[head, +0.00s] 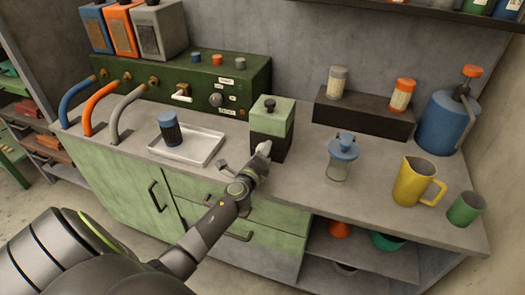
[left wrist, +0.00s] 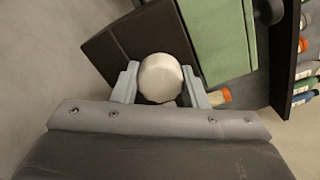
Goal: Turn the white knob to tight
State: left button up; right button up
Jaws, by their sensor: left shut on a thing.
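The white knob (head: 264,148) sticks out from the front of a small box (head: 271,118) with a pale green upper part and a black lower part. In the left wrist view the knob (left wrist: 160,77) is round and sits between the two fingers of my left gripper (left wrist: 160,88). In the head view my left gripper (head: 254,158) is at the box's front, shut on the knob and partly covering it. No mark showing the knob's tightness can be read. My right gripper is not in view.
A white tray (head: 205,158) with a dark blue-topped cup (head: 171,129) lies left of the box. A blue-lidded jar (head: 342,157) stands to the right, then a yellow jug (head: 411,182) and a green cup (head: 465,209). A green control panel (head: 245,75) stands behind.

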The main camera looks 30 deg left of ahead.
pick_arm(q)
jog(key=m+p, duration=0.1)
jog(key=m, duration=0.4)
jog(key=shift+f+m, duration=0.1)
jog(key=shift+m, duration=0.2)
jog(key=m+p, duration=0.1)
jog(key=m, duration=0.3)
jog(key=shift+m, duration=0.3)
jog(key=shift+f, duration=0.1)
jog(key=o, duration=1)
jog(key=shift+c, duration=0.2)
jog(key=shift+s, duration=0.15)
jog(key=shift+s+d, duration=0.1)
jog(key=shift+s, duration=0.15)
jog(key=v, duration=1.6)
jog(key=shift+s+b, duration=0.35)
